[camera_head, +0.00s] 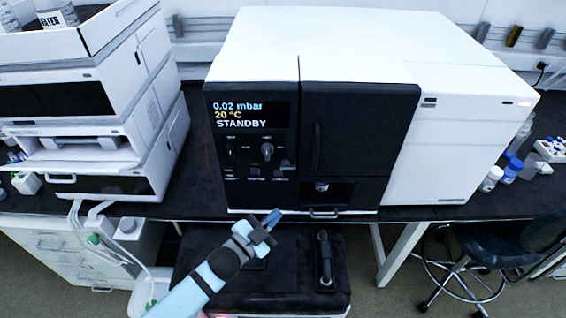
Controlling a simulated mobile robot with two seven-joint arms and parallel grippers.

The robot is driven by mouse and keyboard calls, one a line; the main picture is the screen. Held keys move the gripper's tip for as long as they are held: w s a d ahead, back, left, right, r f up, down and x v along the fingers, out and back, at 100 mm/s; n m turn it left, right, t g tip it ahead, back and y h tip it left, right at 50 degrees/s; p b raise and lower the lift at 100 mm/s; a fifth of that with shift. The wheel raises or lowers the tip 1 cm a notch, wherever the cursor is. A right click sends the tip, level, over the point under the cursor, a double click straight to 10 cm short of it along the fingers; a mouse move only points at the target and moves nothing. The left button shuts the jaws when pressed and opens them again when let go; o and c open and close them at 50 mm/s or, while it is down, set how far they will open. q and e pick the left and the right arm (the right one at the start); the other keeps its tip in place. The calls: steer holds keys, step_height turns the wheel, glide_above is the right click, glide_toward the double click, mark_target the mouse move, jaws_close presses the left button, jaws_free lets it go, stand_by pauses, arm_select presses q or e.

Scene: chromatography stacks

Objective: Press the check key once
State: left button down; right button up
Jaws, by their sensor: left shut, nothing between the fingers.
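The white and black instrument (340,45) stands on the dark bench. Its front display (240,115) reads 0.02 mbar, 20 °C, STANDBY. Below the display is a black control panel (245,155) with small knobs and a row of small keys (256,178) near its lower edge. The key labels are too small to read, so I cannot tell which is the check key. My left gripper (272,219) is shut and empty, just in front of and below the panel near the bench's front edge, apart from the keys. My right gripper is not in view.
A stack of white and black modules (160,85) stands at left, topped by a tray with bottles. White and blue-capped bottles (491,178) stand right of the instrument. A dark chair (515,240) is at the lower right. The bench strip before the instrument is narrow.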

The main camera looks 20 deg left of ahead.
mark_target(279, 173)
arm_select(q)
steer(key=shift+w+d+r+m+h, duration=0.2)
steer(key=shift+w+r+m+h, duration=0.25)
steer(key=shift+w, duration=0.2)
steer(key=w+a+b, duration=0.1)
steer(key=w+a, duration=0.1)
steer(key=w, duration=0.6)
steer(key=shift+w+a+b, duration=0.2)
steer(key=shift+w+b, duration=0.05)
steer(key=shift+b, duration=0.15)
stand_by(1.7)
